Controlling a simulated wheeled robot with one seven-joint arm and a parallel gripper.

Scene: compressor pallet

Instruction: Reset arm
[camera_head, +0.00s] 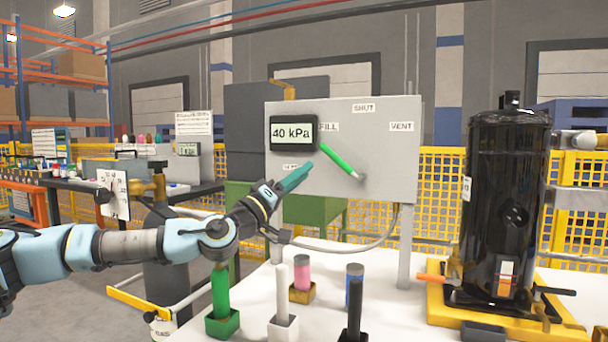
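My arm reaches in from the left edge, bent at the elbow, over the front left of the white table. My gripper (297,177) is at its end, in front of the grey panel (390,120). Its teal fingers point up and right, below the display (294,132) reading 40 kPa. Whether they are apart or closed does not show at this size; I see nothing held. The green lever (340,160) on the panel slants up left toward FILL, to the right of my gripper and apart from it in the picture.
A black compressor (506,200) stands on a yellow pallet (450,311) at right. Green (220,290), white (283,290), pink (302,270), blue (354,285) and black (354,318) upright items stand on the white table (390,290). Yellow fencing (435,190) runs behind.

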